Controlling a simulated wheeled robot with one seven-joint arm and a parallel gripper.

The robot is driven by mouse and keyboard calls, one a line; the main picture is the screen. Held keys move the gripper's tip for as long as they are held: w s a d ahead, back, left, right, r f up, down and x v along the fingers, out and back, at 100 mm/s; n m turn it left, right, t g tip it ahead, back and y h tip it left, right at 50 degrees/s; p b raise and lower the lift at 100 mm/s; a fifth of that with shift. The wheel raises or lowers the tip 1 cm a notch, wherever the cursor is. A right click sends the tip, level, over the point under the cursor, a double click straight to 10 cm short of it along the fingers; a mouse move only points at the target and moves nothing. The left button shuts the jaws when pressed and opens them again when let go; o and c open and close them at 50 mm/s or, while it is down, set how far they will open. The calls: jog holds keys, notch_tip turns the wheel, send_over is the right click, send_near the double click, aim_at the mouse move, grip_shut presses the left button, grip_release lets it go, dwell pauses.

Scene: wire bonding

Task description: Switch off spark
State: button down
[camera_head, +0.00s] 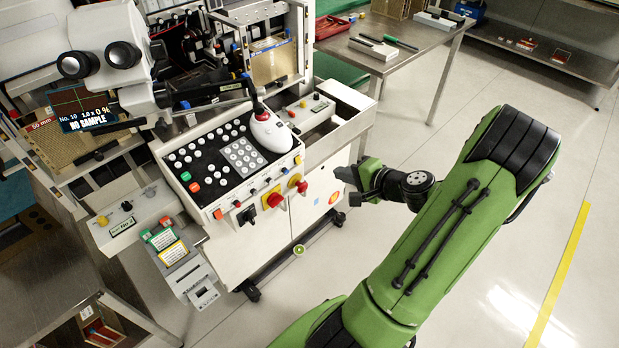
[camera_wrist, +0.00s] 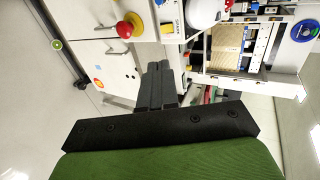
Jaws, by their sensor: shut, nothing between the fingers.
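The wire bonding machine's control panel (camera_head: 215,162) carries several buttons and knobs. On its front edge are a black rotary switch (camera_head: 246,216), a red knob on a yellow plate (camera_head: 273,199) and a smaller red knob on yellow (camera_head: 298,184).
A white joystick-like handset (camera_head: 269,130) stands on the panel. A metal table (camera_head: 425,40) with tools stands behind at right. Open floor (camera_head: 480,270) lies around my arm.

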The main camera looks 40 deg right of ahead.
aim_at(298, 159)
jog(key=shift+r, duration=0.15)
jog(key=b+x, duration=0.2)
jog(key=x, duration=1.2)
jog(key=shift+w+f+b, duration=0.2)
jog(key=shift+f+b, duration=0.1)
jog(key=shift+b, duration=0.05)
jog(key=shift+r+p, duration=0.75)
jog(key=shift+r, duration=0.2)
